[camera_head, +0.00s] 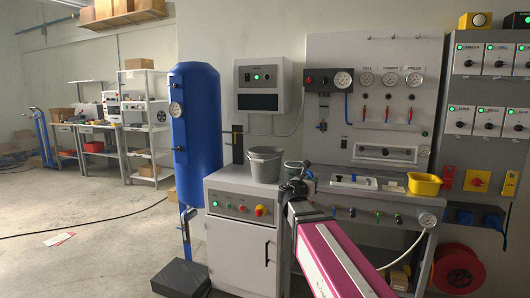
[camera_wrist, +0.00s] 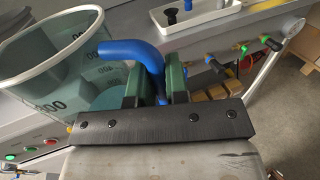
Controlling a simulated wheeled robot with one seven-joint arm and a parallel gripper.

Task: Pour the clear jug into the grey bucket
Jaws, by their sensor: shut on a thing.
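The clear jug (camera_wrist: 45,75), with a pale rim, dark volume marks and a blue handle (camera_wrist: 130,50), fills the left of the wrist view. My gripper (camera_wrist: 156,78) is shut on the blue handle. In the head view my gripper (camera_head: 297,183) is just right of the grey bucket, and the jug (camera_head: 290,167) shows partly behind it. The jug looks about upright; its contents are hard to make out. The grey bucket (camera_head: 265,165) stands upright on the white cabinet top, its inside mostly hidden. I cannot tell whether jug and bucket touch.
The cabinet (camera_head: 242,240) has buttons on its front. A blue tank (camera_head: 197,125) stands left. A white tray (camera_head: 353,182) and yellow bin (camera_head: 424,184) lie on the ledge to the right, below gauges and valves. A hose (camera_head: 405,250) hangs near my arm.

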